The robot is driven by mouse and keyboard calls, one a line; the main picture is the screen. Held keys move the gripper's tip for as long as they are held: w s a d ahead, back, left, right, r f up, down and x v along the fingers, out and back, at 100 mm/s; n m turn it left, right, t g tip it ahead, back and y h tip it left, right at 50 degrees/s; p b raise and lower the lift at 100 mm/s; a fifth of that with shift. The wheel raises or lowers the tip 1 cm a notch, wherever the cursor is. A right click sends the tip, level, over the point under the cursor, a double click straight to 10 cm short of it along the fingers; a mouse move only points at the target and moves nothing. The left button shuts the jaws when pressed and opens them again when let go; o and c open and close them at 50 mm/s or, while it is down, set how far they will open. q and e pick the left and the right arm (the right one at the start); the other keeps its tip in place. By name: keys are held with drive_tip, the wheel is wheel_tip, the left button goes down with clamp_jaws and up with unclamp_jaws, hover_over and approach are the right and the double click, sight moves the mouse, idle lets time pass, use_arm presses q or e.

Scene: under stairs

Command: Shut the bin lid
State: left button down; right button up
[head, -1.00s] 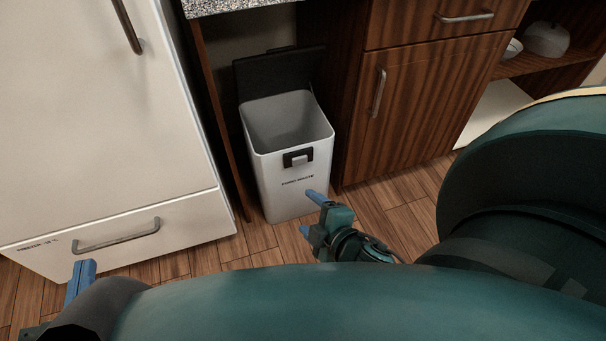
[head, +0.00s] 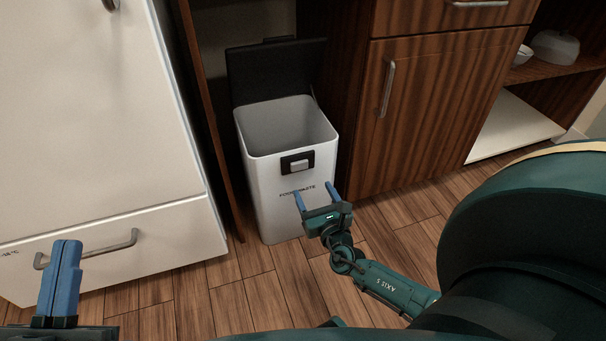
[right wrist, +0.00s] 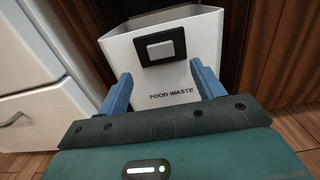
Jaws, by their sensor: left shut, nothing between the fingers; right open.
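The white food waste bin (head: 270,205) stands on the floor in the gap between the white cabinet and the wooden cabinet. Its black lid (head: 276,72) is open, standing upright at the back of the rim. A black latch with a grey button (head: 298,163) is on the bin's front. My right gripper (head: 317,190) is open and empty, in front of the bin's lower front right; the right wrist view shows its blue fingers (right wrist: 160,88) below the latch (right wrist: 160,46), around the level of the lettering. My left gripper (head: 68,245) is shut and empty at the lower left, before the white drawer.
The white appliance (head: 90,120) with a handled drawer (head: 120,245) borders the bin on the left. A wooden cabinet (head: 430,110) with a vertical handle stands on the right. Wooden floor (head: 220,290) is clear in front. An open shelf (head: 550,70) holds bowls at the far right.

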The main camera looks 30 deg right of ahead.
sight(300, 165)
drive_tip(key=b+x, duration=0.2)
drive_tip(key=x, duration=0.6)
drive_tip(key=shift+f, duration=0.1)
use_arm(q)
drive_tip(key=shift+a+r+m+t+h+b, duration=0.15)
drive_tip(key=shift+r+m+t+h+b, duration=0.15)
drive_tip(key=shift+r+m+h, duration=1.5)
use_arm(e)
drive_tip(key=shift+w+d, duration=0.2)
drive_tip(key=shift+w, duration=0.35)
drive_tip(key=shift+c, duration=0.4)
